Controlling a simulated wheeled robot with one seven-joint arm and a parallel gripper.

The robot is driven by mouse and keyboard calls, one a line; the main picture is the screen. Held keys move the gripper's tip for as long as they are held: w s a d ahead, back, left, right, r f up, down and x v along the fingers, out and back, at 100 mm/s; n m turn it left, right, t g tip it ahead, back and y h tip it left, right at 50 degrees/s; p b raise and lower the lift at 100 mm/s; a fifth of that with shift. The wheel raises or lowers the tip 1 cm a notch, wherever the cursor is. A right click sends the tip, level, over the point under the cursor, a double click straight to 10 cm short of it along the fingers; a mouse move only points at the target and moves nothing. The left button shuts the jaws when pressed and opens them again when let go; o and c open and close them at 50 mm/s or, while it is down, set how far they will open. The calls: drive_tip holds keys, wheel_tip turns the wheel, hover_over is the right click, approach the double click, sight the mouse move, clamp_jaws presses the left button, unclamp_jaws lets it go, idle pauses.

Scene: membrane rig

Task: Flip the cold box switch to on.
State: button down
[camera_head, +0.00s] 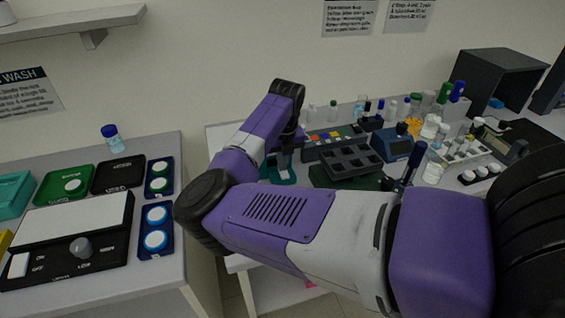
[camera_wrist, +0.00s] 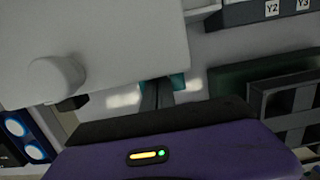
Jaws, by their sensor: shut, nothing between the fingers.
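I cannot make out a label naming the cold box. In the head view, a black unit (camera_head: 105,258) with a white top plate stands on the left table. It has a white rocker switch (camera_head: 18,265) beside OFF and ON marks, and a grey knob (camera_head: 81,248); the switch's position is unclear. My gripper (camera_head: 285,168) is shut and empty, pointing down over the right table by a teal piece (camera_head: 270,174). In the wrist view, the dark fingers (camera_wrist: 157,95) are together in front of teal. A large pale block with a round knob (camera_wrist: 55,78) fills the upper left.
A dark open-fronted box (camera_head: 497,78) stands at the back right. A black rack (camera_head: 347,162), a blue device (camera_head: 390,145) and several bottles crowd the right table. Green and black trays and blue-lidded pots lie on the left table. A gap separates the tables.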

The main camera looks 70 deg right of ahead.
drive_tip(key=shift+d+f, duration=0.1)
drive_tip(key=shift+f, duration=0.25)
drive_tip(key=shift+r, duration=0.15)
drive_tip(key=shift+s+a+p, duration=0.35)
drive_tip(key=shift+s+a, duration=0.2)
drive_tip(key=shift+a, duration=0.15)
drive_tip(key=shift+r, duration=0.1)
